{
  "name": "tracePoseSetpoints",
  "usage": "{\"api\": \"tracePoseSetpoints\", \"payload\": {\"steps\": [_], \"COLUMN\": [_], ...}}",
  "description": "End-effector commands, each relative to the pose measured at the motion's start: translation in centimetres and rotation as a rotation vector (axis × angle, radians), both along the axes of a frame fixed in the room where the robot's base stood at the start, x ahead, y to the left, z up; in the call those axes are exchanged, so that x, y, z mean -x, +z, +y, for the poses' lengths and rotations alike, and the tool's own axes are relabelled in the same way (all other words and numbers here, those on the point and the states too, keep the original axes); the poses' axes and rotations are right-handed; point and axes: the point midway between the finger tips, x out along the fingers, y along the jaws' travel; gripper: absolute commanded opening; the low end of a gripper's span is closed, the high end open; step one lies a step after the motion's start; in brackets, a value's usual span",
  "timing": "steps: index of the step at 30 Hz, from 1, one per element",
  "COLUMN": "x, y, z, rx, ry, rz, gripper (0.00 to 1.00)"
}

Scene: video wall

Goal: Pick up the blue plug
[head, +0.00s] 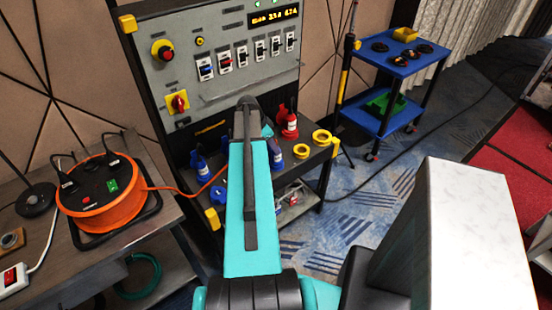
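A blue plug (199,166) stands upright on the dark shelf at the foot of the grey power panel (215,75), left of my teal arm. A second blue plug-like piece (275,157) shows just right of my arm, partly hidden by it. A red plug (289,125) stands behind that one. My arm stretches forward across the middle of the view and covers part of the shelf. My gripper cannot be made out; the far end of the arm is hidden behind its nearer link.
An orange cable reel (98,192) sits on the left table, its orange cable running towards the shelf. A blue ring (218,192) and yellow rings (321,137) lie on the shelf. A blue cart (393,58) stands at the back right. Patterned carpet (345,205) lies open right of the shelf.

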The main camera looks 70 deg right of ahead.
Motion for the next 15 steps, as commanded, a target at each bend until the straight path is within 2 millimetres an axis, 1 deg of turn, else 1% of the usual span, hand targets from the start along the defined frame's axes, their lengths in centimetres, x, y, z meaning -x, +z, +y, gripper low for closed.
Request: {"api": "tracePoseSetpoints", "payload": {"steps": [7, 15], "x": [0.3, 0.8], "y": [-0.8, -2.9], "z": [-0.2, -0.6], "rx": [0.0, -0.002], "ry": [-0.001, -0.002], "rz": [0.0, 0.001], "gripper": [0.38, 0.38]}}
